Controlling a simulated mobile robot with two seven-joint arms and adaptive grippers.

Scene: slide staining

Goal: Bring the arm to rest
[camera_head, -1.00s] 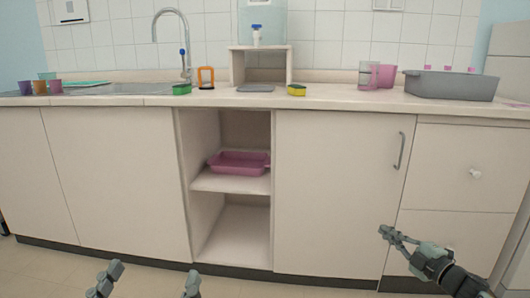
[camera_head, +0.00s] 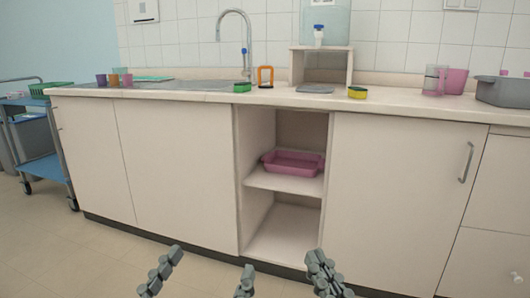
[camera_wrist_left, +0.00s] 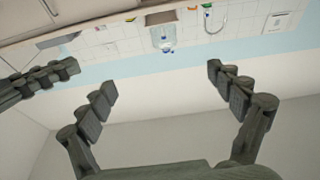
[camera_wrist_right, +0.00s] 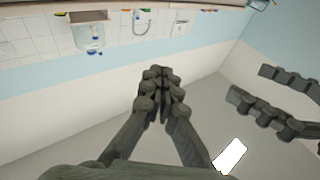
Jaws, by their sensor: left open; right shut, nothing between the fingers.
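My left gripper (camera_head: 210,262) is at the bottom of the head view, its two fingers spread wide with nothing between them. In the left wrist view its open fingers (camera_wrist_left: 161,77) frame a bare wall strip. My right gripper (camera_head: 318,260) is just to the right of it in the head view. In the right wrist view its fingers (camera_wrist_right: 160,75) are pressed together and empty. Both grippers are in front of the counter, apart from its cabinets. The left fingers also show at the right edge of the right wrist view.
The counter (camera_head: 205,97) holds a tap (camera_head: 249,50), several cups, sponges and a grey basin (camera_head: 503,92). A pink tray (camera_head: 293,163) lies on the open cabinet's shelf (camera_head: 285,182). A blue trolley (camera_head: 45,168) stands at the far left. Floor is clear between trolley and cabinets.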

